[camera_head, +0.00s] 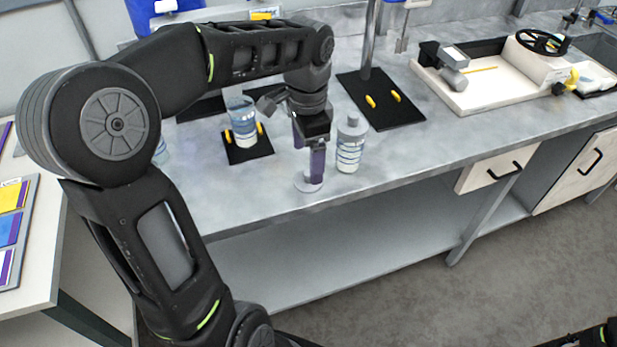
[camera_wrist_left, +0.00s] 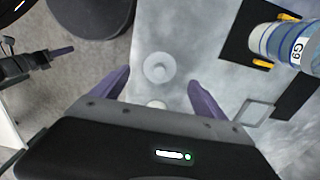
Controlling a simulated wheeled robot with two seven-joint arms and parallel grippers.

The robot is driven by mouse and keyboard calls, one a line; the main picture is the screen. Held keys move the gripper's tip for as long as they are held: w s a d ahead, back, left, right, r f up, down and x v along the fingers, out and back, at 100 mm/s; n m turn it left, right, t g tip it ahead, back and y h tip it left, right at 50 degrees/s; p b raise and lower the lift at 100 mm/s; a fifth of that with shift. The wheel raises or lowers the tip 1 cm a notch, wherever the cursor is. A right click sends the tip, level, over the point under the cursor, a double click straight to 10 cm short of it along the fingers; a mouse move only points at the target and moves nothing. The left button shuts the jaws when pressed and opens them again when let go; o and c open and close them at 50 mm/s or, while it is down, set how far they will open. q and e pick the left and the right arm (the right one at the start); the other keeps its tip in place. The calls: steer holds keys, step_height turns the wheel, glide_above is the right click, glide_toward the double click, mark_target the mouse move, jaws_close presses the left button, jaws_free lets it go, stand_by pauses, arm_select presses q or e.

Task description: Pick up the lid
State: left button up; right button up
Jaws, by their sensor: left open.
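The lid (camera_head: 307,186) is a pale, round disc lying flat near the front edge of the grey counter. In the left wrist view it is a whitish disc (camera_wrist_left: 158,68) with a small raised centre, seen between the fingertips. My left gripper (camera_head: 307,164) is open, its purple fingers pointing down over the lid. One finger partly hides the lid in the head view. In the left wrist view the open gripper (camera_wrist_left: 159,77) holds nothing. My right gripper (camera_wrist_left: 58,51) shows small at the left of the wrist view; its opening is unclear.
A blue-banded jar (camera_head: 242,124) sits on a black pad (camera_head: 251,153) with yellow clips. A black stand base (camera_head: 385,113) lies behind the bottle. A pale tray (camera_head: 492,92) is farther right. The counter's front right is clear.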

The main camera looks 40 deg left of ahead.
mark_target(308, 172)
arm_select(q)
steer(key=shift+f, duration=0.1)
step_height(308, 172, down, 5)
steer(key=shift+w+d+p, duration=0.1)
steer(key=shift+p, duration=0.3)
stand_by(0.4)
steer(key=c, duration=1.4)
step_height(308, 172, up, 10)
stand_by(0.6)
